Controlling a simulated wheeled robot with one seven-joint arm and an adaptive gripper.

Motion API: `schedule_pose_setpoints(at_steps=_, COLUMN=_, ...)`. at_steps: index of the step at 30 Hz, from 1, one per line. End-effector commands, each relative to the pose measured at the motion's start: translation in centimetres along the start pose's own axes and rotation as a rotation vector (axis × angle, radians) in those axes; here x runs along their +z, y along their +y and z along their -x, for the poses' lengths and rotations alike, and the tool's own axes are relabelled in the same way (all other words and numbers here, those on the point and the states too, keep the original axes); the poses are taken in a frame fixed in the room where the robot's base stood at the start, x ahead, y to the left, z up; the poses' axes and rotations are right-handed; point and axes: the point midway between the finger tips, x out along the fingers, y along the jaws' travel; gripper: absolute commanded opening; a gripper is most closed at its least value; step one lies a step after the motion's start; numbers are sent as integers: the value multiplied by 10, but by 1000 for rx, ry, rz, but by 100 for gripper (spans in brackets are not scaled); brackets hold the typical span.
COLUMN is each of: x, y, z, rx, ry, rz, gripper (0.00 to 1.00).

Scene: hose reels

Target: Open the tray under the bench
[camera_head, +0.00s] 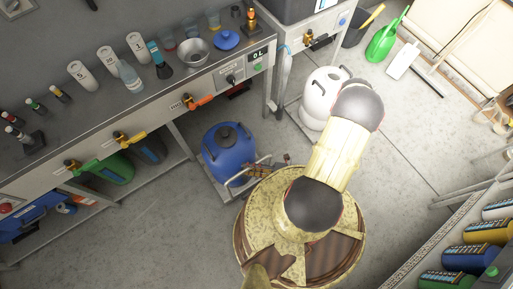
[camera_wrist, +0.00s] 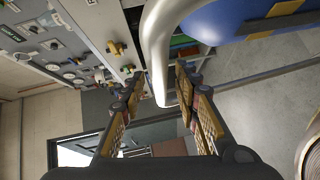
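The tray (camera_head: 221,187) is a low grey platform under the bench, with a blue drum (camera_head: 229,151) standing on it. Its pale tubular handle (camera_head: 236,181) curves up at the front side of the drum. My gripper (camera_head: 264,172) is beside the drum at the handle. In the wrist view the handle (camera_wrist: 158,62) runs large between the two fingers of my gripper (camera_wrist: 157,75), which stand apart on either side of it. The fingers do not appear closed on the bar; exact contact is unclear. The drum (camera_wrist: 222,20) fills the top right there. My arm hides part of the floor.
The bench (camera_head: 130,95) carries bottles, a metal bowl and valves along its front. A white drum (camera_head: 320,92) stands behind my arm. A green container (camera_head: 117,168) sits under the bench at left. A rack of coloured bottles (camera_head: 480,235) is at lower right. Floor left of my base is clear.

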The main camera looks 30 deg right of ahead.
Motion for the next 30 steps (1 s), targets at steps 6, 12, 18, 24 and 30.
schedule_pose_setpoints(at_steps=6, x=2, y=0, z=18, rx=0, ry=-6, rz=1, gripper=32)
schedule_pose_setpoints(at_steps=12, x=2, y=0, z=44, rx=0, ry=-7, rz=1, gripper=32)
schedule_pose_setpoints(at_steps=18, x=1, y=0, z=73, rx=0, ry=-6, rz=0, gripper=32)
schedule_pose_setpoints(at_steps=24, x=1, y=0, z=100, rx=-1, ry=-4, rz=1, gripper=32)
schedule_pose_setpoints(at_steps=30, x=1, y=0, z=116, rx=-1, ry=-2, rz=1, gripper=32)
